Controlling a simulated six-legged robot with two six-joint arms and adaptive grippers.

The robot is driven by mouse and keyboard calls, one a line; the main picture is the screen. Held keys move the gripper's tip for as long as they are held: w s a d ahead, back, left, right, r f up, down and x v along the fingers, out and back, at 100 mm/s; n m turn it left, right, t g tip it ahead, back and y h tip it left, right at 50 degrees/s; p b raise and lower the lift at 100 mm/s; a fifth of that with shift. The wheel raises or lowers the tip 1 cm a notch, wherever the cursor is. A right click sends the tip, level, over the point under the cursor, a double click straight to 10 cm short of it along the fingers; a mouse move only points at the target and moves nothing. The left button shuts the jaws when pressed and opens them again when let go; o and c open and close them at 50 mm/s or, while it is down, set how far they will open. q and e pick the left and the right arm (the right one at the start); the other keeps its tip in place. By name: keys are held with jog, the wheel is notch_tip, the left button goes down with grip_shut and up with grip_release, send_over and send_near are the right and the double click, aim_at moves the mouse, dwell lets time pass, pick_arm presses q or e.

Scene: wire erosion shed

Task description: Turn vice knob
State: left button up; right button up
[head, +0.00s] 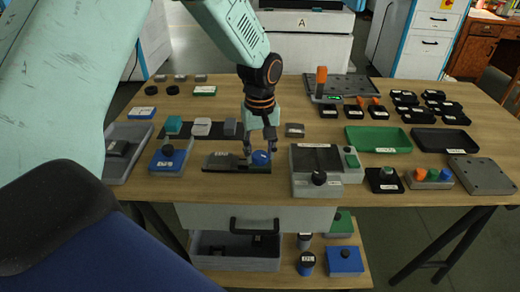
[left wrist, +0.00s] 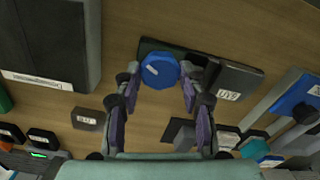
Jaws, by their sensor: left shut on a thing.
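The vice (head: 222,161) is a low dark block with a white label, lying near the front edge of the table. Its round blue knob (head: 261,158) is at its right end. In the left wrist view the vice (left wrist: 236,80) lies to the right of the blue knob (left wrist: 160,70), which has a pale mark on its face. My left gripper (head: 262,152) reaches down from above and is shut on the knob, one finger on each side. The fingers also show in the left wrist view (left wrist: 161,76). My right gripper is not in view.
A grey machine box (head: 304,186) with a black knob stands close to the right of the vice. A blue box (head: 168,162) with a black knob is on its left. Grey, teal and white blocks (head: 201,127) stand behind. A green tray (head: 378,139) lies further right.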

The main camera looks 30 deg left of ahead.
aim_at(260, 155)
pick_arm(q)
jog(key=shift+r+m+p, duration=0.2)
jog(key=shift+m+p, duration=1.3)
jog(key=shift+p, duration=0.7)
jog(key=shift+f+m+p, duration=0.15)
jog(key=shift+m+p, duration=1.2)
jog(key=shift+m, duration=0.25)
jog(key=o, duration=1.2)
jog(key=shift+c, duration=0.2)
notch_tip(260, 155, up, 12)
